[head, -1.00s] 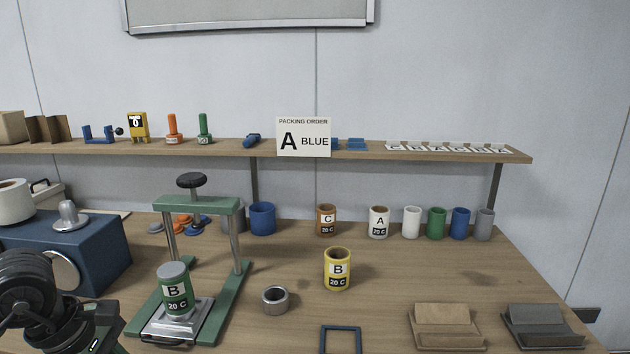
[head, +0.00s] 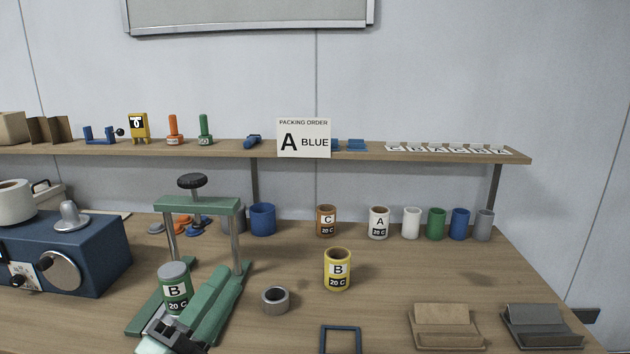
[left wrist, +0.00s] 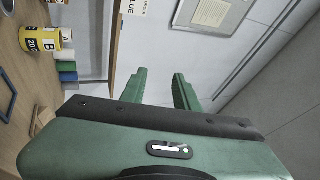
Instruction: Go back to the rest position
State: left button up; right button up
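My left gripper (head: 212,298) is at the bottom left of the head view, in front of the green press (head: 196,206). It covers part of the press's base. In the left wrist view its two green fingers (left wrist: 162,84) stand apart with nothing between them, against the wall. A green can marked B (head: 175,288) stands upright in the press, its lower part partly hidden by my gripper. My right gripper is not in view.
A yellow can marked B (head: 338,270) and a grey ring (head: 275,300) stand right of the press. A blue machine (head: 95,255) is at left. Several cans line the back under a shelf (head: 440,155). The wooden table (head: 400,275) is clear at centre right.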

pick_arm(q)
jog(key=s+a+f+n+g+y, duration=0.2)
jog(key=a+f+n+y, duration=0.15)
jog(key=f+n, duration=0.35)
jog(key=s+a+f+n+g+y, duration=0.1)
jog(key=a+f+n+g+y, duration=0.25)
jog(key=f, duration=0.45)
jog(key=s+a+f+n+g+y, duration=0.2)
jog(key=a+f+n+y, duration=0.15)
jog(key=f+n, duration=0.35)
jog(key=s+d+f+n+g, duration=0.2)
jog(key=s+f+g, duration=0.3)
jog(key=s+f, duration=0.3)
jog(key=s+d+f+n+g, duration=0.2)
jog(key=s+f+g, duration=0.2)
jog(key=s+f, duration=0.45)
jog(key=s+f+g, duration=0.1)
jog(key=s+f, duration=0.1)
jog(key=f, duration=1)
jog(key=s+f+g, duration=0.1)
jog(key=s+f, duration=0.1)
jog(key=f, duration=1.1)
jog(key=s+a+f+p, duration=0.1)
jog(key=s+a+f, duration=0.2)
jog(key=s+f, duration=1.1)
jog(key=shift+s+a+f+g, duration=0.2)
jog(key=shift+s+g, duration=0.25)
jog(key=shift+s, duration=0.55)
jog(key=shift+m+h, duration=0.25)
